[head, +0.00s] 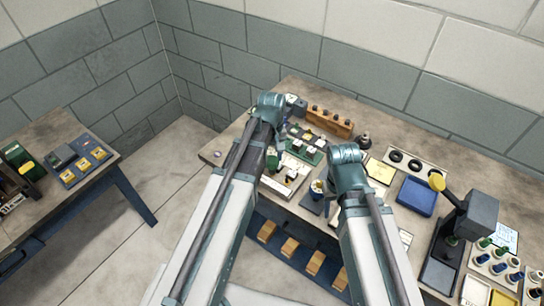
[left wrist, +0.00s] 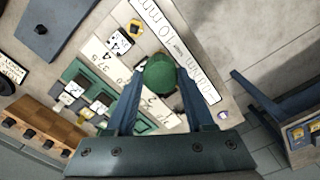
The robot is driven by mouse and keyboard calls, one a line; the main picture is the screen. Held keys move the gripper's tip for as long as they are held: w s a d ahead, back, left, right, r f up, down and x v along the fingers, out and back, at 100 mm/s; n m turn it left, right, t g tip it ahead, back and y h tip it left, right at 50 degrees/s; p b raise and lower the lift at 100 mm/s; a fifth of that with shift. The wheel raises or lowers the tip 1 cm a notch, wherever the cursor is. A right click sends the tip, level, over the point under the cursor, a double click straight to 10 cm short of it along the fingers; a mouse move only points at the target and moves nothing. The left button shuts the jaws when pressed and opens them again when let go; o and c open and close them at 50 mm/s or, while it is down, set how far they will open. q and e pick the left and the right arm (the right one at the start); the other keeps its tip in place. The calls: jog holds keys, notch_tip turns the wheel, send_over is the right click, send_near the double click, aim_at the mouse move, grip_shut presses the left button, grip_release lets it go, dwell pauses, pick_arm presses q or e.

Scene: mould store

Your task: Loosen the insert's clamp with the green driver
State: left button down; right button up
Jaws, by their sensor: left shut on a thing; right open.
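My left gripper (left wrist: 160,92) is shut on the green driver (left wrist: 160,74), whose rounded green end shows between the two blue fingers. The driver's tip is hidden below it. In the head view, the driver's green handle (head: 272,159) shows just below my left wrist. Under it lies a pale board (left wrist: 205,84) with printed numbers and marker tags. Beside this is a green plate (left wrist: 80,92) carrying pale and yellowish pieces; it also shows in the head view (head: 312,155). I cannot tell which piece is the insert's clamp. My right gripper (head: 332,190) is open, mostly hidden by its arm.
A wooden block with dark knobs (head: 330,121) stands at the back. To the right are a blue tray (head: 417,196) and a dark press with a yellow-knobbed lever (head: 470,222). A separate side table (head: 105,153) stands left, across open floor.

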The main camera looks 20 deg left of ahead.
pick_arm(q)
jog(key=shift+r+p, duration=2.05)
jog(key=shift+r, duration=0.2)
